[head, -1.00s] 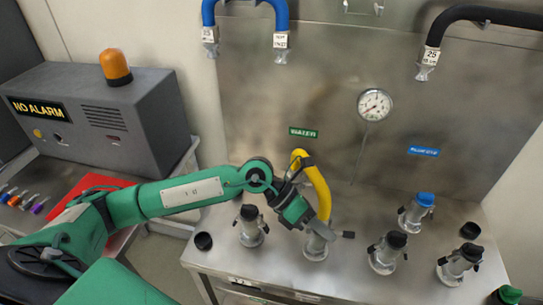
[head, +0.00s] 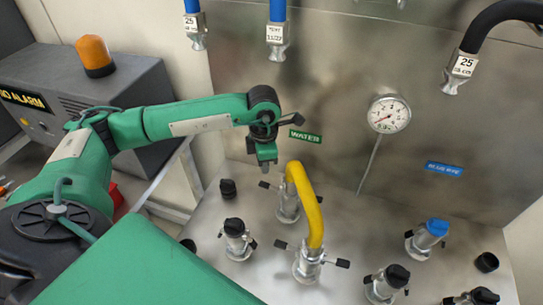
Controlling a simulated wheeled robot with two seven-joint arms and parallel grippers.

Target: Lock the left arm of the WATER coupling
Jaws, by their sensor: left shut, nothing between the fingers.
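The green WATER label (head: 305,136) is on the steel back panel. Below it, a yellow hose (head: 312,205) arches between a back metal coupling (head: 288,208) and a front metal coupling (head: 307,265). The back coupling, nearest the label, has a black-tipped left arm (head: 268,185) sticking out sideways; its right side is partly hidden by the hose. The front coupling's black-tipped arms stick out to both sides. My left gripper (head: 266,160) points down, shut and empty, above the back coupling's left arm and apart from it. My right gripper is out of view.
Capped couplings stand at the front left (head: 236,240) and right, one with a blue cap (head: 437,227). Blue hoses (head: 277,12) and a black hose (head: 500,15) hang above. A gauge (head: 389,114) is on the panel. An alarm box (head: 140,85) stands left.

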